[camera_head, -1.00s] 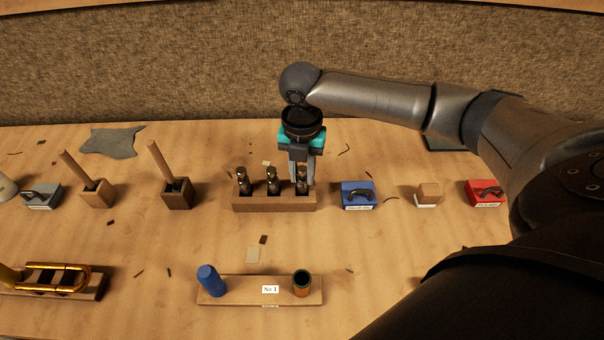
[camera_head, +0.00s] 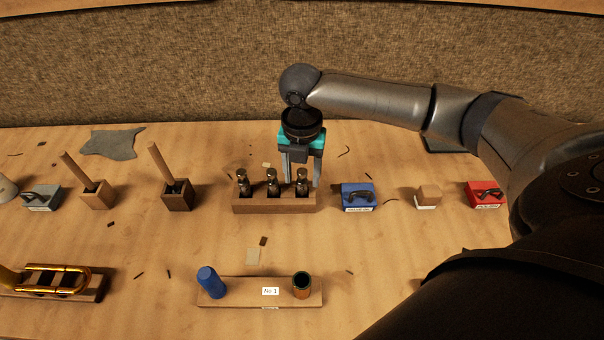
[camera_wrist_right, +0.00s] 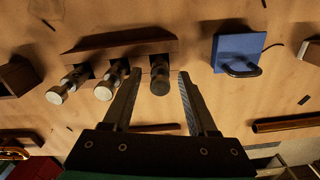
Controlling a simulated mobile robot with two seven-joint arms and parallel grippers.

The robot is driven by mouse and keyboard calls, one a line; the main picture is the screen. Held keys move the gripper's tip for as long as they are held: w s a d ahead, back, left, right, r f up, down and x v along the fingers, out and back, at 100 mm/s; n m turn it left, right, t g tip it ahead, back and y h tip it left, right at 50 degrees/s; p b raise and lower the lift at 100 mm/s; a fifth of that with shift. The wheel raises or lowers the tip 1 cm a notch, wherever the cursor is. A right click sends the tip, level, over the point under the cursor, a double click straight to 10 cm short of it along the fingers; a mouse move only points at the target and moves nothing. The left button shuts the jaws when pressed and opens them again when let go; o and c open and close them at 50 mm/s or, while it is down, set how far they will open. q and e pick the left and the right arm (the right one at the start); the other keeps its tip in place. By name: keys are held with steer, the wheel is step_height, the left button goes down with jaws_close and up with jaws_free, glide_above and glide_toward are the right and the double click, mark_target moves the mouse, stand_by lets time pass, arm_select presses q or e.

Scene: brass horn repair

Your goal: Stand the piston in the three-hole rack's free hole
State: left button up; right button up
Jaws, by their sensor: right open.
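The three-hole rack (camera_head: 275,203) is a wooden block at the middle of the bench. Three metal pistons stand in it, one in each hole; the right one (camera_head: 302,181) is at the rack's right end. My right gripper (camera_head: 301,182) is open, with its fingers around the right piston and apart from it. In the right wrist view, the right piston (camera_wrist_right: 160,82) shows between the open fingers, nearer the left finger, and the rack (camera_wrist_right: 122,43) lies beyond. The lower ends of the pistons are hidden in the rack. My left gripper is not in view.
A blue block with a dark handle (camera_head: 358,195) stands just right of the rack. A wooden holder with a stick (camera_head: 177,195) stands to its left. In front is a board (camera_head: 242,291) with a blue cylinder (camera_head: 211,281) and a hollow cup (camera_head: 301,285). Bench between is mostly clear.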

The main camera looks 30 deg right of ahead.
step_height(320, 180, up, 12)
steer(key=p, duration=0.3)
stand_by(0.5)
